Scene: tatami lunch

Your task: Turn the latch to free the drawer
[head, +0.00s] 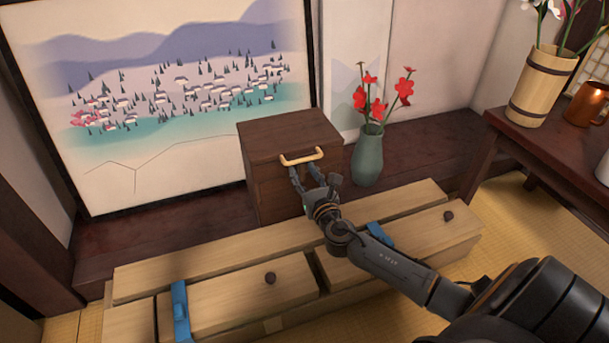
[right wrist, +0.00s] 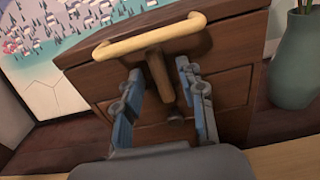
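A small dark wooden cabinet (head: 292,132) stands against the wall, with a pale bar handle (head: 303,156) at the top of its front. In the right wrist view, a brown wooden latch bar (right wrist: 160,80) hangs roughly upright below the handle (right wrist: 150,38), slightly tilted. My right gripper (head: 315,172) is at the cabinet front, below the handle. In the right wrist view its blue-grey fingers (right wrist: 160,72) are spread, one on each side of the latch, with gaps visible. In the head view the gripper hides the latch. My left gripper is not in view.
A low pale wooden drawer unit (head: 240,290) with dark knobs and blue pieces (head: 180,308) lies in front of the cabinet. A green vase (head: 368,157) with red flowers stands close to its right. A dark table (head: 545,150) at right holds a wooden bucket (head: 541,90) and copper mug (head: 587,103).

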